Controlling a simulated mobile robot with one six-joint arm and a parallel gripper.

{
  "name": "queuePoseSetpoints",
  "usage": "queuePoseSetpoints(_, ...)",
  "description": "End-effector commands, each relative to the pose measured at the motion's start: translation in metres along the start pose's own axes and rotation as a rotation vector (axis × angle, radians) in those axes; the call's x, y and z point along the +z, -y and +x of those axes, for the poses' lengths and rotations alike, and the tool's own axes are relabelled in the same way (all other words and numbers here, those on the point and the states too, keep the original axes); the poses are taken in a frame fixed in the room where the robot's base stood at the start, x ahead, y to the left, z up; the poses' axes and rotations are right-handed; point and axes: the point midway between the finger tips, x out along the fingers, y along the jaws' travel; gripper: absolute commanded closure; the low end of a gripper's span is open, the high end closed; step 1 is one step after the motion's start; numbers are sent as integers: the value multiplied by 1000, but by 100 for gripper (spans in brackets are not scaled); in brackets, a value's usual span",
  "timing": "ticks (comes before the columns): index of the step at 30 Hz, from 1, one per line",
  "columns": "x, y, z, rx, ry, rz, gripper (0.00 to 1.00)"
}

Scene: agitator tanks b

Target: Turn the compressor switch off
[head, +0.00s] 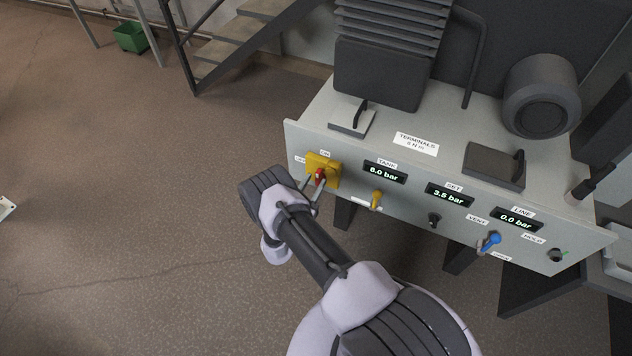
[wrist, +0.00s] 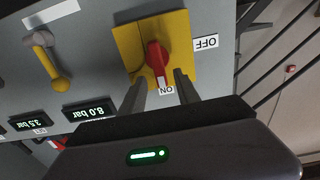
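The compressor switch is a red rotary handle (head: 320,176) on a yellow plate (head: 332,163) at the left end of the grey panel (head: 300,143). In the wrist view the red handle (wrist: 157,60) stands on the yellow plate (wrist: 180,28), its lower end pointing toward the ON label (wrist: 166,90). The OFF label (wrist: 206,42) is to its right. My gripper (head: 313,190) is in front of the switch. In the wrist view my gripper (wrist: 160,82) is open, one finger on each side of the handle's lower end, with gaps visible. Contact cannot be told.
Right of the switch are a yellow lever (head: 376,198), a TANK display (head: 385,173), a SET display (head: 450,195), a LINE display (head: 516,219) and a blue valve handle (head: 490,241). Metal stairs (head: 235,50) stand behind. The floor (head: 130,200) to the left is largely clear.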

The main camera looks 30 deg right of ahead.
Motion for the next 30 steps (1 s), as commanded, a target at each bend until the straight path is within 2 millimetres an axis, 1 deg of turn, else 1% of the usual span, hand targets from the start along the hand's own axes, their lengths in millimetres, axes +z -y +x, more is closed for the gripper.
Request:
queuePoseSetpoints(1,2,0,8,2,-1,2,62)
queuePoseSetpoints(3,1,0,15,1,-1,1,62)
queuePoseSetpoints(6,0,0,22,0,0,0,62)
queuePoseSetpoints(14,-1,0,23,-1,0,0,62)
queuePoseSetpoints(18,-1,0,23,-1,0,0,89)
queuePoseSetpoints(20,-1,0,23,-1,0,0,100)
queuePoseSetpoints(30,1,0,22,0,3,-4,100)
